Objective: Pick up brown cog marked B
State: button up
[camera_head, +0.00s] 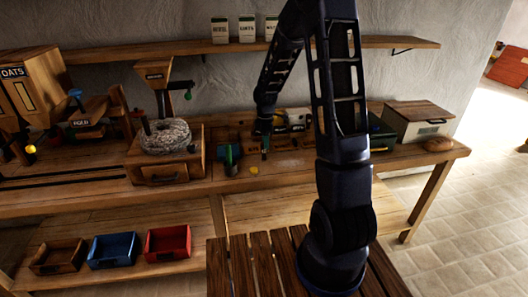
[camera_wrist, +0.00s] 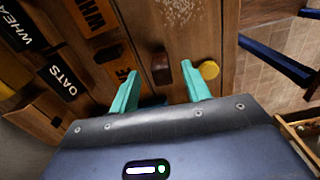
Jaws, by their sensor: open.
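My gripper (camera_head: 265,150) hangs over the back workbench, and its two teal fingers (camera_wrist: 158,84) are apart in the wrist view. A small dark brown piece (camera_wrist: 161,68) lies on the wood just past the fingertips, between their lines. No letter can be read on it, so I cannot tell if it is the brown cog marked B. A round yellow piece (camera_wrist: 209,70) lies just right of the right fingertip; it also shows on the bench in the head view (camera_head: 254,170). Nothing is visibly gripped.
A stone mill (camera_head: 167,137) stands left on the bench (camera_head: 215,184), with a green upright piece (camera_head: 229,156) nearer my gripper. Red (camera_head: 168,243), blue (camera_head: 113,250) and brown (camera_head: 58,256) bins sit on the lower shelf.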

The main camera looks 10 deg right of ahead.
aim_at(265, 151)
jog(key=shift+f, duration=3.3)
grip_shut()
jog(key=shift+r, duration=0.15)
